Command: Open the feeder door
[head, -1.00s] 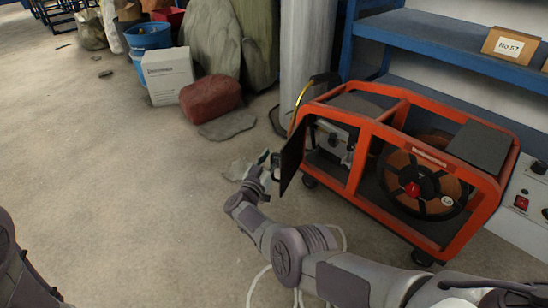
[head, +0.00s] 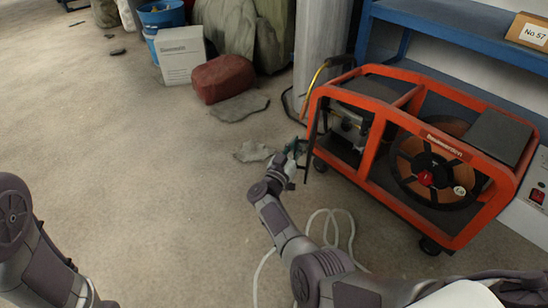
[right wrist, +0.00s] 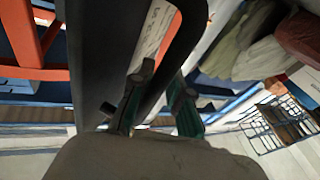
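My left gripper is out of view; only my left arm shows at the lower left.
A pale cable (head: 335,225) lies on the floor below the door. Flat stone-like pieces (head: 240,106) and a red-brown lump (head: 222,78) lie behind the gripper, near a white box (head: 180,55).

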